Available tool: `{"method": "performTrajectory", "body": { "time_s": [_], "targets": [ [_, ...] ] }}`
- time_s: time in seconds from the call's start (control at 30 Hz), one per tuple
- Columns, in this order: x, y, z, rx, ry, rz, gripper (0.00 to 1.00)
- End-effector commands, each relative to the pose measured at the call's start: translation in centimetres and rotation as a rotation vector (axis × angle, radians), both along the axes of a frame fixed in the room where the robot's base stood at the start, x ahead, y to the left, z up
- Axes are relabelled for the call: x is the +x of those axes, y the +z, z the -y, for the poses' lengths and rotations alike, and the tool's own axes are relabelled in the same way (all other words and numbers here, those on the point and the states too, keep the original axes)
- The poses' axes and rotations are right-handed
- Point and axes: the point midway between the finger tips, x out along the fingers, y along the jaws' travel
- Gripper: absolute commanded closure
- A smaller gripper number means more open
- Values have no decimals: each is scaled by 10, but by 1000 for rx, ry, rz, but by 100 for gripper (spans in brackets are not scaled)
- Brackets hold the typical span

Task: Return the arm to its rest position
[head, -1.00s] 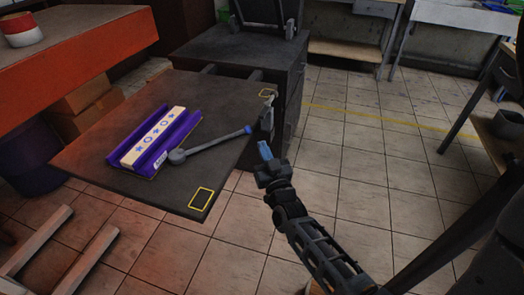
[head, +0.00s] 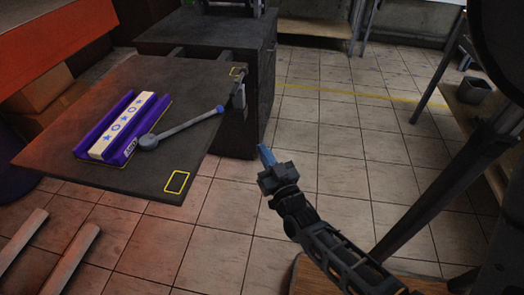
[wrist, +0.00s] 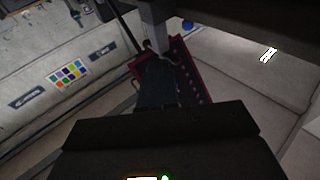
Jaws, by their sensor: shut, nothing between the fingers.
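My gripper (head: 267,157) is in the middle of the head view, at the end of my arm, which comes in from the lower right. Its blue fingertips point up and to the left, over the tiled floor beside the dark table. It is shut and empty, clear of the table in the picture. The wrist view shows a dark block-shaped part filling its lower middle, with no fingertips that I can make out.
A dark table (head: 60,158) on the left bears a purple tray (head: 80,148) with a cream star-printed block (head: 122,127), and a grey lever (head: 185,126). A dark cabinet (head: 262,90) stands behind. A grey bin (head: 473,91) sits at right. Tiled floor (head: 335,135) is open.

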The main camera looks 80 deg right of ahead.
Motion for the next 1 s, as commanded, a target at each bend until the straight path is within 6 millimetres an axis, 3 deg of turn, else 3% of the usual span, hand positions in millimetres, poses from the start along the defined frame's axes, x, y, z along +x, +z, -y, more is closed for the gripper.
{"method": "performTrajectory", "body": {
  "time_s": [0.43,0.53,0.67,0.77,1.0],
  "targets": [
    [0,0,-1,1,2,-1,100],
    [0,0,-13,9,30,-12,100],
    [-2,5,-57,37,137,-48,100],
    [-10,14,-103,67,258,-94,100],
    [-46,53,-200,139,540,-220,100]
  ]
}}
